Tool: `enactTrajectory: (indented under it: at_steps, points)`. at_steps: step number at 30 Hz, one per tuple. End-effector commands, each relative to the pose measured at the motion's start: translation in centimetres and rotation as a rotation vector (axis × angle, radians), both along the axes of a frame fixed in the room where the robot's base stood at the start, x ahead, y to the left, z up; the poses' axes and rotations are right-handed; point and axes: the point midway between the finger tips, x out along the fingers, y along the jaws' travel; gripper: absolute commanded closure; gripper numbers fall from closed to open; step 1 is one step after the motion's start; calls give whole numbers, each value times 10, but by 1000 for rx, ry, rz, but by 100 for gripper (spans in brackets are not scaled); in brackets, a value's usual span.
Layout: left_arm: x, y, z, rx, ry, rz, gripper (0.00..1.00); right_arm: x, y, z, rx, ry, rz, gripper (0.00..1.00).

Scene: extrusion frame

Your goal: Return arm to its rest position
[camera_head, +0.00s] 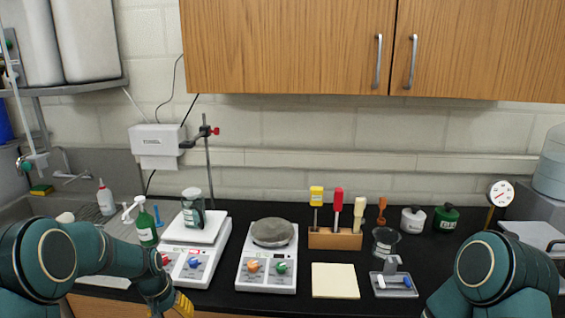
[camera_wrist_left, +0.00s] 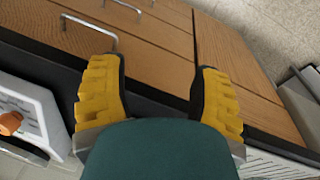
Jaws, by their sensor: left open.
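My left arm (camera_head: 110,252) comes in from the left in the head view and bends down at the bench's front edge. Its gripper (camera_head: 182,304) is at the bottom of that view, in front of the white hotplate, with yellow finger pads partly cut off by the frame. In the left wrist view the left gripper (camera_wrist_left: 157,95) has its two yellow-padded fingers wide apart with nothing between them. Wooden drawer fronts (camera_wrist_left: 155,45) show beyond the fingers. My right arm (camera_head: 490,268) shows at the lower right of the head view; its gripper is out of view.
On the black bench (camera_head: 335,285) stand a hotplate with a jar (camera_head: 193,210), a second hotplate (camera_head: 267,270), a green bottle (camera_head: 146,226), a wooden tool holder (camera_head: 335,239) and a yellow pad (camera_head: 335,281). A sink lies left. Drawer handles (camera_wrist_left: 90,32) stick out below the bench.

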Motion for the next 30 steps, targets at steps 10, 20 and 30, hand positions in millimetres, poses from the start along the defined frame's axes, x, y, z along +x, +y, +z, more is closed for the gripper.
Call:
enactTrajectory:
  at_steps: [10, 20, 30]
  points:
    - [-131, -133, -149, -133, -34, -7, 37, -4, 1, -33, -3, 9, 5, 53]
    - [-226, -186, -174, -192, -62, 14, 37, -5, 2, -46, -4, 13, 8, 53]
    - [-230, -188, -173, -195, -67, 16, 54, -5, 2, -46, -4, 13, 8, 53]
